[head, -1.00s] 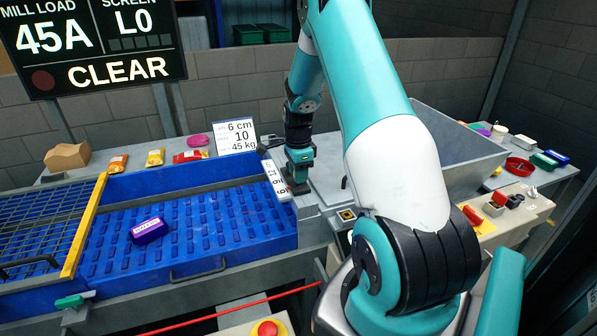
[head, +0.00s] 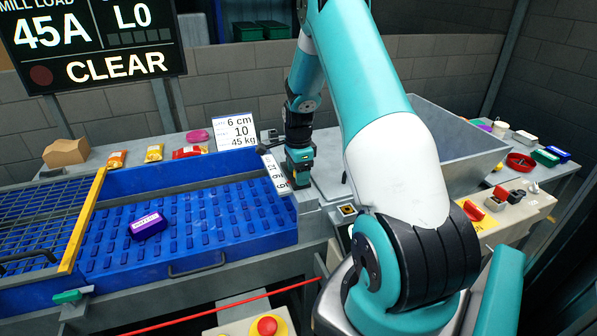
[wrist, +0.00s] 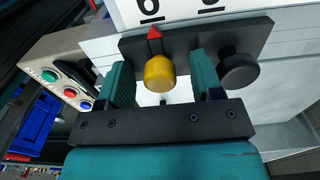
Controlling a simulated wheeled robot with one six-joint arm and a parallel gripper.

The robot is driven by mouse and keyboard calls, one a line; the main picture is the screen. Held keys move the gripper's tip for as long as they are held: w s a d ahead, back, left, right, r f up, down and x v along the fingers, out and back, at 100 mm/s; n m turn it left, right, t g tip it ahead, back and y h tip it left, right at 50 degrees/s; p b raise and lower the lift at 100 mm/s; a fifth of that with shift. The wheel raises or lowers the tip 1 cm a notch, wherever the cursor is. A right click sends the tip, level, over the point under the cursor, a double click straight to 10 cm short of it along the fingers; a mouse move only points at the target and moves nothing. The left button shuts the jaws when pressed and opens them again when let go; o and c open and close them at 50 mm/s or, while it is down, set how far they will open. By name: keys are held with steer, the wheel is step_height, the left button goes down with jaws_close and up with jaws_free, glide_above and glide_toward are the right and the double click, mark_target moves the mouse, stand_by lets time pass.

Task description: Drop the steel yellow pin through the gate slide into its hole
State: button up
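In the wrist view a yellow cylindrical pin head (wrist: 159,73) stands between the two teal fingers of my gripper (wrist: 163,82). Gaps show on both sides of it, so the fingers are open and not touching it. A red pointer (wrist: 155,34) is just beyond it. The dark bar of the gate slide (wrist: 196,40) runs behind, with a black knob (wrist: 239,68) near the right finger. In the head view my gripper (head: 299,182) is low beside the white numbered scale (head: 274,174). The pin is hidden there, and I cannot make out its hole.
A blue perforated deck (head: 200,222) with a purple packet (head: 148,224) lies left of my gripper. A grey hopper (head: 455,150) stands to the right. A button panel (wrist: 62,78) shows left of the fingers. A red cord (head: 235,304) crosses the front.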

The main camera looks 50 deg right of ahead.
step_height(320, 180, up, 17)
steer(key=b, duration=0.3)
steer(key=shift+r+b, duration=0.2)
steer(key=shift+b, duration=0.15)
